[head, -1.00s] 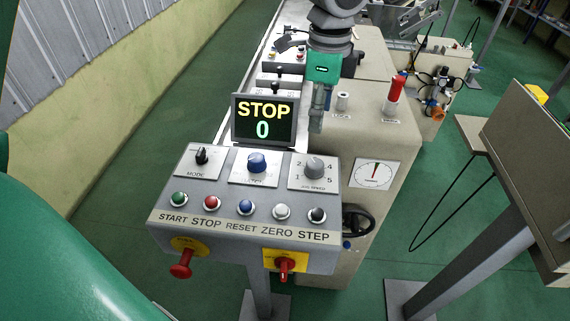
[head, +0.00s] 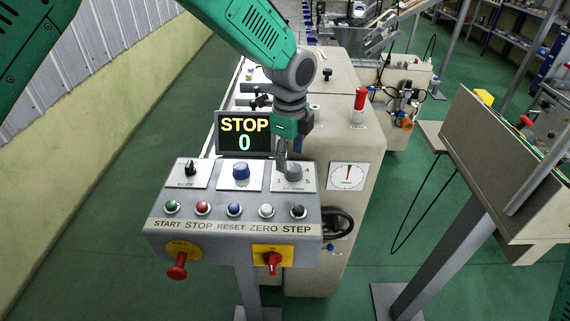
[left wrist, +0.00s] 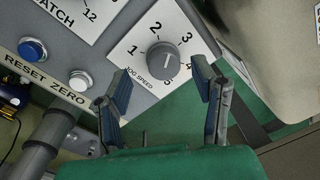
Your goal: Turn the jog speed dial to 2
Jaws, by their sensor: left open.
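The grey jog speed dial (head: 293,172) sits on a white plate at the right of the control panel. It also shows in the left wrist view (left wrist: 163,60), with numbers around it and a pale line on its face; I cannot tell for sure which number the line marks. My left gripper (head: 282,168) comes down from above to the dial, its fingers partly hiding the plate in the head view. In the left wrist view my left gripper (left wrist: 161,70) is open, its two fingers on either side of the dial, with no clear contact. My right gripper is not in view.
The screen (head: 244,136) reads STOP and 0. A blue batch dial (head: 241,171) and a black mode knob (head: 191,169) are left of the dial. Several push buttons line the panel below. A red knob (head: 177,267) and a red switch (head: 272,262) are on the panel's front.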

